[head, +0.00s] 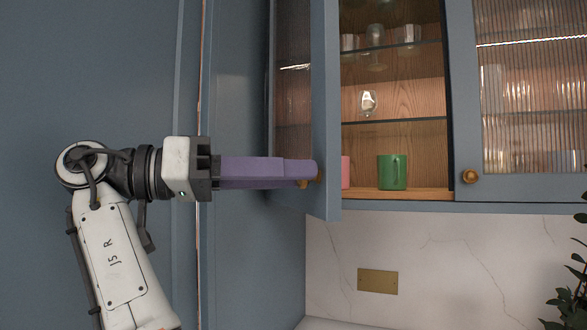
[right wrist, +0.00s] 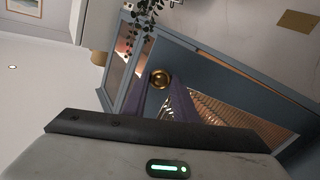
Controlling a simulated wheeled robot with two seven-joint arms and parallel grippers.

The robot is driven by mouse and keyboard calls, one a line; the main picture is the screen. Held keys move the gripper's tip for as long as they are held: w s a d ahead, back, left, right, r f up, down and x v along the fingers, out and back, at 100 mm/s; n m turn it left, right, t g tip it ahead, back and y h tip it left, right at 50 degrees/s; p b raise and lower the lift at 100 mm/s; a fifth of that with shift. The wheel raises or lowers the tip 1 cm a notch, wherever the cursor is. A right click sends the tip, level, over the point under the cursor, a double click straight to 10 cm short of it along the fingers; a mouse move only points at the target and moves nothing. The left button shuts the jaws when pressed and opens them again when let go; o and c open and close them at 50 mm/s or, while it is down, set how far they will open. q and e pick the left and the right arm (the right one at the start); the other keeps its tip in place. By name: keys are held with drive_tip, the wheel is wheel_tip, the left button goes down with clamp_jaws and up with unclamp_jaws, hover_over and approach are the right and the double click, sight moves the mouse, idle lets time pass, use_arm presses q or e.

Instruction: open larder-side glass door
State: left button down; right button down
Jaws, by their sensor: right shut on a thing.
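The glass door (head: 326,110) has a blue-grey frame and ribbed glass. In the head view it stands swung open at the left of the cabinet, seen nearly edge-on. Its round brass knob (head: 306,183) is near its lower edge, mostly hidden by my fingers; it shows clearly in the right wrist view (right wrist: 160,79). My right gripper (head: 314,173), with long purple fingers, comes in from the left and is shut on this knob. My left gripper is in neither view.
The open cabinet holds a green mug (head: 392,172), a partly hidden pink mug (head: 345,172) and glasses on shelves. A second ribbed-glass door (head: 463,100) at right is closed. A plant (head: 572,290) stands at lower right. Marble wall lies below.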

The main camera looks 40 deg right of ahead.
drive_tip(key=shift+w+a+r, duration=0.15)
drive_tip(key=shift+w+a, duration=0.05)
drive_tip(key=shift+a, duration=0.05)
drive_tip(key=c, duration=1.4)
unclamp_jaws()
drive_tip(key=shift+c, duration=0.2)
